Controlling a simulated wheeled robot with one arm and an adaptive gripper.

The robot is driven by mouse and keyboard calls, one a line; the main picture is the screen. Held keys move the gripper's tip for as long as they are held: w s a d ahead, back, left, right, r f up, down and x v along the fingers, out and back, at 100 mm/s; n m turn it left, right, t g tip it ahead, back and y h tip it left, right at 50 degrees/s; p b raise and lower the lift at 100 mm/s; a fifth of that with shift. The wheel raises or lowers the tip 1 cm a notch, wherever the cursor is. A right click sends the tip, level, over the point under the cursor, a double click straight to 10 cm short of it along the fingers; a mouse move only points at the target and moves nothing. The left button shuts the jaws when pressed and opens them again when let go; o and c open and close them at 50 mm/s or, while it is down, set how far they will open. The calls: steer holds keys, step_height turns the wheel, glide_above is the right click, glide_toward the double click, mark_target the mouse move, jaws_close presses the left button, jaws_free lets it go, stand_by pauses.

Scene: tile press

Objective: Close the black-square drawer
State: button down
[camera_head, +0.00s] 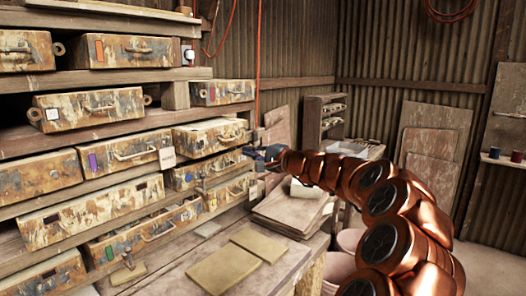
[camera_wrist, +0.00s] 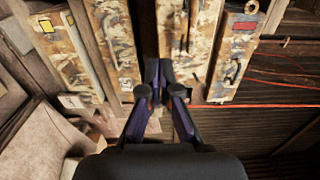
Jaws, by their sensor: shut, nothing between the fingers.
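I cannot clearly make out a black square on any drawer front. A small dark patch shows on a wide, worn drawer (camera_head: 85,218) at the left of the head view, but I cannot tell if it is the mark. A drawer (camera_head: 208,137) left of my gripper stands out from the rack; any mark on it is unclear. My gripper (camera_head: 256,157) is shut and empty beside the drawer fronts at the rack's right end. In the wrist view my gripper (camera_wrist: 158,72) has its fingertips together before two worn drawers (camera_wrist: 182,38), one on each side.
Other drawers carry orange (camera_head: 125,51), white (camera_head: 88,109), purple (camera_head: 124,151) and green (camera_head: 145,231) marks. Flat boards (camera_head: 225,268) lie on the bench below. A small shelf (camera_head: 325,118) stands behind my arm. Open floor shows at the right.

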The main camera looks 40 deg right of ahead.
mark_target(232, 146)
steer(key=shift+p+x, duration=0.75)
steer(key=shift+x, duration=1.85)
steer(key=shift+w, duration=0.1)
